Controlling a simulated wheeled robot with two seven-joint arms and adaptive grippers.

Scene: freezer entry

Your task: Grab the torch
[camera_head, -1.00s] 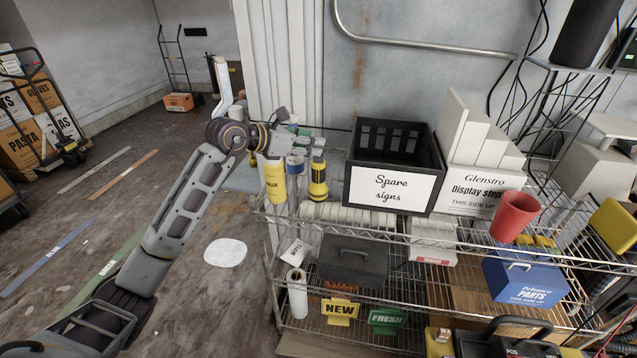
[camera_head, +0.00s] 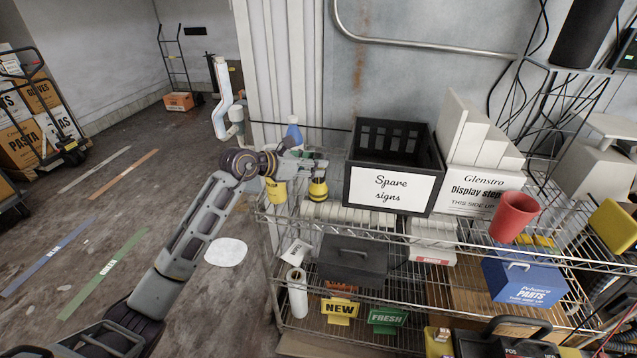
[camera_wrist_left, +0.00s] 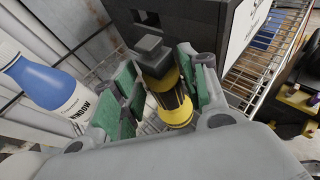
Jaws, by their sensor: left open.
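The torch (camera_head: 318,189) is yellow and black and stands upright on the top wire shelf, left of the black crate. My left gripper (camera_head: 317,170) is at the torch's upper part, hiding its top in the head view. In the left wrist view, the torch (camera_wrist_left: 172,98) stands between the green-padded fingers of the left gripper (camera_wrist_left: 162,92). The fingers are open on either side of it; I cannot tell whether any pad touches it. My right gripper is not in view.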

